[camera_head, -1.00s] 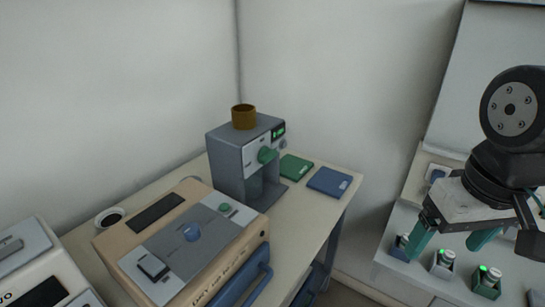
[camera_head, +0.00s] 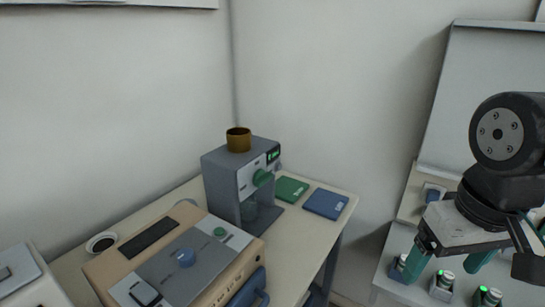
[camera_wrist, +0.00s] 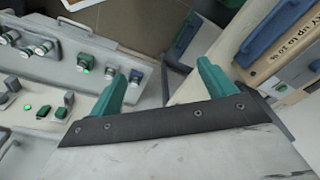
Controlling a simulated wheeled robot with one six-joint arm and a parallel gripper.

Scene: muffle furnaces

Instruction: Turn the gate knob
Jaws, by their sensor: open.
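A grey upright machine (camera_head: 222,184) stands at the back of the table with a brown cup (camera_head: 239,140) on top. It has a green knob (camera_head: 262,178) and a small lit green display on its front. No readable label shows which is the gate knob. My gripper (camera_head: 447,262) is open and empty, far to the right of both machines; its teal fingers show in the wrist view (camera_wrist: 162,82).
A green pad (camera_head: 291,188) and a blue pad (camera_head: 326,203) lie right of the grey machine. A panel with several knobs and lit buttons (camera_wrist: 85,70) is beneath my gripper. A floor gap separates it from the table (camera_head: 318,238).

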